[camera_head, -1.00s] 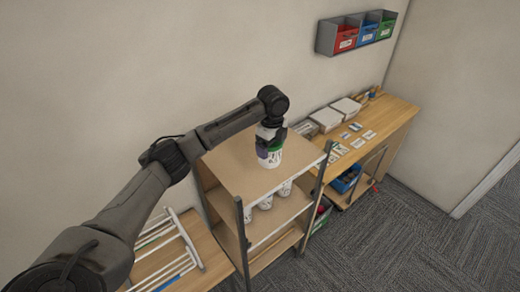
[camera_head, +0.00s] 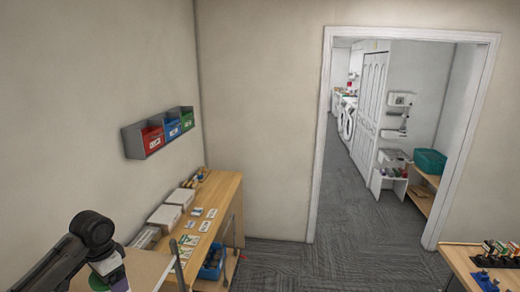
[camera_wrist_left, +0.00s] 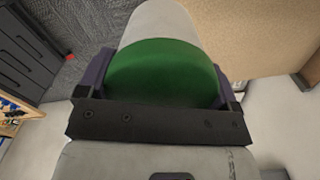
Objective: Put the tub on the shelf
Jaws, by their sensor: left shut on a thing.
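The tub is white with a green lid (camera_head: 106,265) and shows at the bottom left of the head view, partly cut off by the frame edge. In the left wrist view, its green lid (camera_wrist_left: 165,70) and white side (camera_wrist_left: 158,22) fill the middle. My left gripper (camera_head: 104,272) is shut on the tub, with purple fingers (camera_wrist_left: 160,82) on both sides of it. The tub is at the wooden top board of the shelf (camera_head: 152,268); I cannot tell whether it touches the board. The lower boards are out of the head view. My right gripper is not in view.
A wooden workbench (camera_head: 222,190) with white boxes (camera_head: 164,217) and cards stands beyond the shelf. A wall rack (camera_head: 132,143) holds red, blue and green bins. An open doorway (camera_head: 385,215) is at the right. A table (camera_head: 462,262) stands at the lower right.

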